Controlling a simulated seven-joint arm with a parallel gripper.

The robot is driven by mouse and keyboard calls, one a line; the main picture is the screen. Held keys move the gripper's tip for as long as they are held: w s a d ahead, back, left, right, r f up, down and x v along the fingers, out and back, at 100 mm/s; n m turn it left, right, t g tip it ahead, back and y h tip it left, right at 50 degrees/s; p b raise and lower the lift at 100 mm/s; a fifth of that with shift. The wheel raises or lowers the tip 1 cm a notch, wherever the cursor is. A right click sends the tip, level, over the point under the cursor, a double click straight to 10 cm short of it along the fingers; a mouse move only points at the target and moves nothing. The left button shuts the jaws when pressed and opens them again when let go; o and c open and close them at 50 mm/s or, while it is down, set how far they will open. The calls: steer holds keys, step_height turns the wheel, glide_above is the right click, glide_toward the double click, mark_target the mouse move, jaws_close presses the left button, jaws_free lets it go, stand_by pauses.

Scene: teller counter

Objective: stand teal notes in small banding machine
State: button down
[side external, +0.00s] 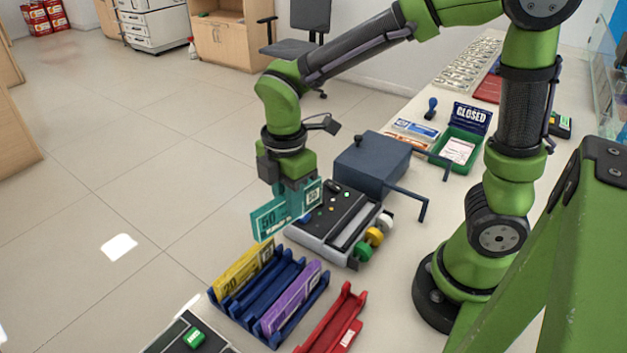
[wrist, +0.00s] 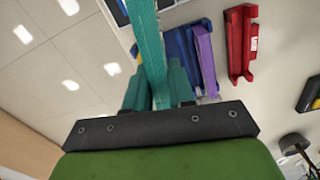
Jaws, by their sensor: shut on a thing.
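My gripper (side external: 296,194) is shut on the teal notes (side external: 268,220) and holds them on edge, above the counter. In the side view they overlap the left end of a low grey machine (side external: 330,222) with buttons and white, yellow and green rolls, which looks like a banding machine. I cannot tell the height between them. In the wrist view, the teal notes (wrist: 150,45) run between my two teal fingers (wrist: 158,92) and extend up past the frame's top. They hide part of the blue rack.
The blue rack (side external: 240,322) holds yellow notes (side external: 243,268) and purple notes (side external: 290,297), with slots free between. A red holder (side external: 325,330) stands right of it. A dark blue box with bars (side external: 372,165) stands behind the grey machine. A green tray (side external: 470,135) is farther back.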

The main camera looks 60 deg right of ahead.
steer(key=shift+s+d+f+n, duration=0.35)
steer(key=shift+s+d+f, duration=0.7)
steer(key=shift+d, duration=1.1)
steer(key=shift+s+d+f+n, duration=0.3)
steer(key=shift+s+d+f, duration=0.8)
steer(key=shift+d, duration=1.1)
steer(key=shift+s+d+f+n, duration=0.35)
steer(key=shift+s+d+f, duration=0.4)
steer(key=shift+s+d, duration=1)
steer(key=shift+w+d+f, duration=0.1)
steer(key=shift+w+d, duration=0.3)
steer(key=shift+f, duration=1)
steer(key=c, duration=0.9)
jaws_free()
steer(key=shift+r, duration=0.1)
steer(key=shift+r, duration=3.45)
